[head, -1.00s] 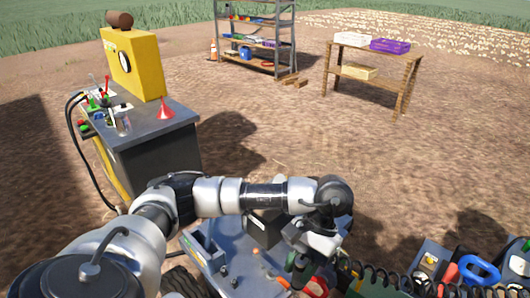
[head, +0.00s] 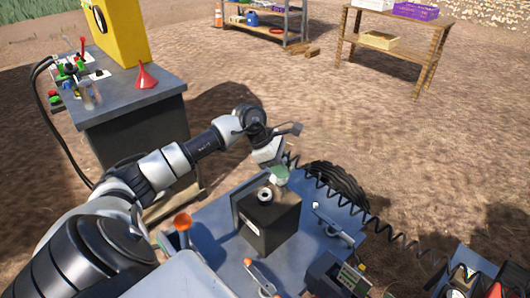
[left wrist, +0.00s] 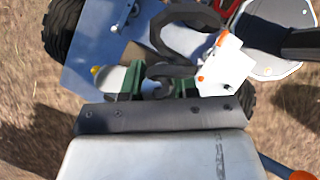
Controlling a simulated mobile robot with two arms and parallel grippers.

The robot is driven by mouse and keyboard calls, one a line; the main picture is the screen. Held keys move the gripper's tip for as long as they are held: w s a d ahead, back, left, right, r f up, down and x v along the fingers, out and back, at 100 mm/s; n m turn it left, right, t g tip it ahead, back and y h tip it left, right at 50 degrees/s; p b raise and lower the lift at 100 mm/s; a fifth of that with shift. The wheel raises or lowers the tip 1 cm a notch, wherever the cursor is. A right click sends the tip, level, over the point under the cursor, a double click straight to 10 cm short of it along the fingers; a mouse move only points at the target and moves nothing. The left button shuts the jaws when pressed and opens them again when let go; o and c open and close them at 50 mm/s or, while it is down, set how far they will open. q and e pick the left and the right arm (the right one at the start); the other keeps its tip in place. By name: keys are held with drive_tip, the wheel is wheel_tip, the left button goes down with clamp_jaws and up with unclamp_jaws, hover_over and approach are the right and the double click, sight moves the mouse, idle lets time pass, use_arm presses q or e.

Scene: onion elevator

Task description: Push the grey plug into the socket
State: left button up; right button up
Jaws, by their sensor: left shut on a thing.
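My left gripper (head: 278,174) is above the blue deck (head: 205,215), just behind a black box (head: 270,222) with a pale round ring on top. It is shut on what looks like the plug, at the end of a black coiled cable (head: 372,212). The plug itself is small and mostly hidden by the fingers. In the left wrist view the green fingers close around a dark part (left wrist: 160,72), and a thick dark coil (left wrist: 185,22) curves beyond them. My right gripper is out of view.
A lever with an orange knob (head: 182,222) stands at the deck's left. A grey box with a green display (head: 350,277) is at the front. A workbench (head: 135,100) with a red funnel stands left. A wooden table (head: 395,32) is far off; bare ground lies between.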

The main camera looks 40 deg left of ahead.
use_arm(q)
drive_tip(key=w+a+f+n+t+y+b, duration=0.1)
drive_tip(key=a+f+n+t+y+b, duration=0.1)
drive_tip(key=a+f+n+b, duration=0.2)
drive_tip(key=shift+w+a+f+n+b, duration=0.3)
drive_tip(key=shift+a+f+n, duration=0.3)
drive_tip(key=shift+a+f, duration=0.8)
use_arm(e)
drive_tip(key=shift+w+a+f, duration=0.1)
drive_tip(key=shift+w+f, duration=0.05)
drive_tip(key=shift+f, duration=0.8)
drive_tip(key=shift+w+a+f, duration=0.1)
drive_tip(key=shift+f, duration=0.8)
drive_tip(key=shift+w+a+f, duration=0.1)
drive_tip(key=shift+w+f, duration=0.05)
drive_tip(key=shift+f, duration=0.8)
use_arm(q)
drive_tip(key=shift+a+r+b, duration=0.2)
drive_tip(key=shift+a+b, duration=0.1)
drive_tip(key=shift+b, duration=0.2)
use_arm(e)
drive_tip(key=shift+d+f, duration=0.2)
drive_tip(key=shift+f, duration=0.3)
use_arm(q)
drive_tip(key=shift+f+b, duration=0.35)
drive_tip(key=shift+f, duration=0.05)
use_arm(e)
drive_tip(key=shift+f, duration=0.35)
